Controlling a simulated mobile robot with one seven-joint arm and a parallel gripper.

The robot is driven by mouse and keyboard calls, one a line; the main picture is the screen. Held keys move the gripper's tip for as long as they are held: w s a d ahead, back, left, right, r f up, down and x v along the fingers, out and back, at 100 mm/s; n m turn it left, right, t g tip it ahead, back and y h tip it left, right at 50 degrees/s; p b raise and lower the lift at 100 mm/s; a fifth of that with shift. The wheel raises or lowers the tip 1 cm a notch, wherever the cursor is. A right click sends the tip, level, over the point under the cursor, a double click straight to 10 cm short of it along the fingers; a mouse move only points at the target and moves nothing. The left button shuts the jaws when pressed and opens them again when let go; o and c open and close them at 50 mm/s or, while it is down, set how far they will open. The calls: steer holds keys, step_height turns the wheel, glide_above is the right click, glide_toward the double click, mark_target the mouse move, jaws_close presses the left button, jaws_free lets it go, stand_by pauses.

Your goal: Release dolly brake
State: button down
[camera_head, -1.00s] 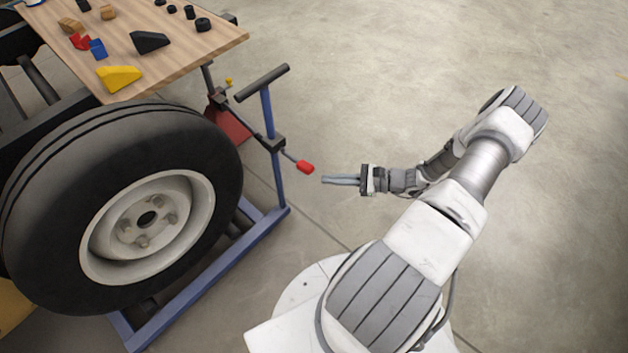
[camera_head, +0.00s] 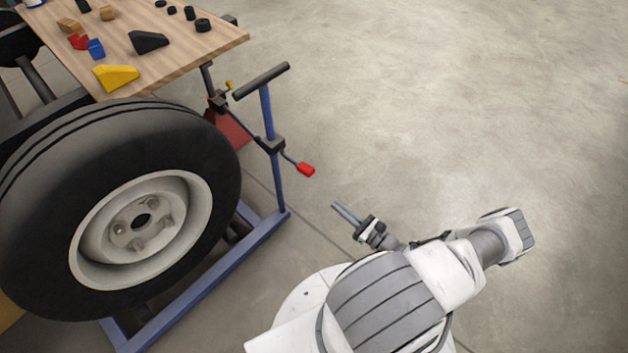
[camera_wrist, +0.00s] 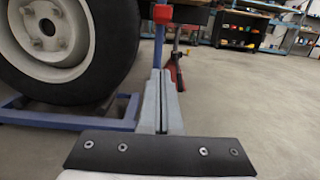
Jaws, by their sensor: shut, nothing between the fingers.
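The blue wheel dolly (camera_head: 205,275) stands on the floor with a large black tyre (camera_head: 125,215) on it. Its upright post (camera_head: 277,185) carries a black T-shaped handle (camera_head: 262,82) on top. A lever with a red grip (camera_head: 305,169) sticks out from a black clamp on the post. My gripper (camera_head: 338,207) is shut and empty, below and right of the red grip and apart from it. In the wrist view the red grip (camera_wrist: 163,14) shows above my shut fingers (camera_wrist: 161,75), with the dolly frame (camera_wrist: 70,119) and tyre at left.
A wooden table (camera_head: 185,45) with wedges and small blocks is at upper left. A red stand (camera_head: 232,122) is behind the post. Shelving (camera_wrist: 290,38) stands far back in the wrist view. The floor at right is clear.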

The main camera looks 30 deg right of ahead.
steer(key=w+a+r+b, duration=0.1)
steer(key=w+r, duration=0.1)
steer(key=w, duration=0.3)
steer(key=w+a+r+b, duration=0.1)
steer(key=w+a+r, duration=0.1)
steer(key=w, duration=0.3)
steer(key=shift+a+r, duration=0.3)
steer(key=shift+r, duration=0.05)
stand_by(0.3)
steer(key=shift+r+p, duration=0.3)
steer(key=shift+r, duration=0.05)
